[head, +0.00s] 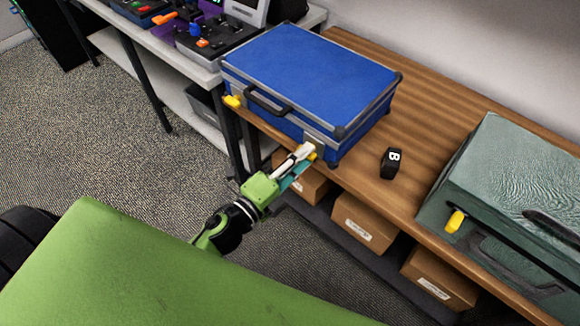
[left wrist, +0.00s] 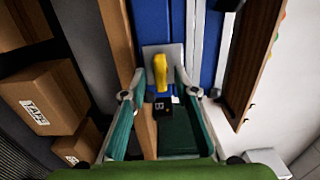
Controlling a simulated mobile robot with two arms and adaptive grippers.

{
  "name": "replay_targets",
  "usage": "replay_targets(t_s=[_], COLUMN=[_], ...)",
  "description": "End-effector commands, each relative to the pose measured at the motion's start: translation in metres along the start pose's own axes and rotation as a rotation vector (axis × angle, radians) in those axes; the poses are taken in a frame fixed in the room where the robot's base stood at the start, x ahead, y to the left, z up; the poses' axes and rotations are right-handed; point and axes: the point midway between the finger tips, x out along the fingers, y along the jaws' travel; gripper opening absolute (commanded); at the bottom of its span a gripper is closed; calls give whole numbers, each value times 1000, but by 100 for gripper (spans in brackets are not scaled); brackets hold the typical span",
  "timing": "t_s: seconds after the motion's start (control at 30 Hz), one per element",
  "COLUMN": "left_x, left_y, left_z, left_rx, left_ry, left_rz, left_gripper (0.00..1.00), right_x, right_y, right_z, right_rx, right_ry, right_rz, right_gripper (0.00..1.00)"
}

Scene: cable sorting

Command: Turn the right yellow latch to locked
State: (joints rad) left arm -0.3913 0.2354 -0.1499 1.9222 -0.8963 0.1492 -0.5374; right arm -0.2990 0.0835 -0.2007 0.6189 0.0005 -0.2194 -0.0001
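A blue case (head: 310,75) with grey edges and a black handle lies closed on the wooden table. Its right yellow latch (head: 313,156) is mostly hidden behind my left gripper (head: 305,152) in the head view. In the left wrist view the yellow latch (left wrist: 160,74) stands on a grey plate on the case's blue front. My left gripper (left wrist: 159,93) is open, one finger on each side of the latch; I cannot tell whether either touches it. The case's left yellow latch (head: 232,101) is at its left front. My right gripper is not in view.
A black block marked B (head: 391,163) lies right of the blue case. A green case (head: 490,190) with a yellow latch (head: 455,221) stands further right. Cardboard boxes (head: 365,222) sit under the wooden table (head: 420,120). Another table (head: 180,62) with equipment stands at the left.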

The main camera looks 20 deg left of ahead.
Motion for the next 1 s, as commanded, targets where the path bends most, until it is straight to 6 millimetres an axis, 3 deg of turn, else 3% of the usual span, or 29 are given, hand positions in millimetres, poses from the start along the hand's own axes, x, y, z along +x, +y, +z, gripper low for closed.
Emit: replay_targets(t_s=[0.6,1.0], left_x=[-104,-115], left_y=[1,0], left_z=[0,0], left_rx=[-1,1], left_ry=[-1,0], left_rz=[3,-1], left_gripper=[28,28], right_x=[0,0], right_y=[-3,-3], right_z=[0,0], right_rx=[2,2], right_ry=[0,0], right_rz=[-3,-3], right_gripper=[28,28])
